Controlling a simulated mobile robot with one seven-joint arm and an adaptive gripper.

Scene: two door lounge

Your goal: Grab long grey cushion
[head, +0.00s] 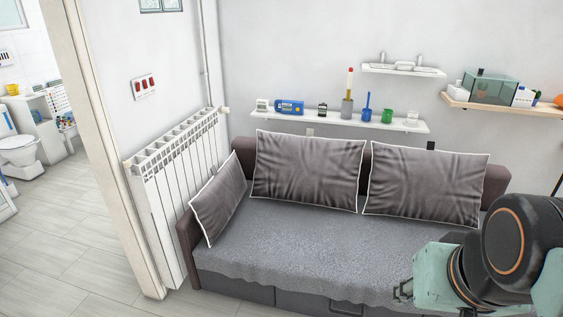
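Three grey-brown cushions with white piping stand on the grey sofa (290,245). A wide cushion (307,172) leans on the backrest at the middle. Another wide cushion (425,184) leans on the backrest to the right. A cushion seen at an angle (218,198) leans on the left armrest. I cannot tell which one is the long cushion. My gripper (403,291) is at the lower right, in front of the sofa seat and apart from the cushions. Its fingers are small and partly hidden, so its opening is unclear.
A white radiator (180,172) stands left of the sofa, beside a door frame (105,150). A wall shelf (340,121) with several small items hangs above the backrest. A wooden shelf (500,106) holds a glass tank. Bare floor (60,240) shows at the left.

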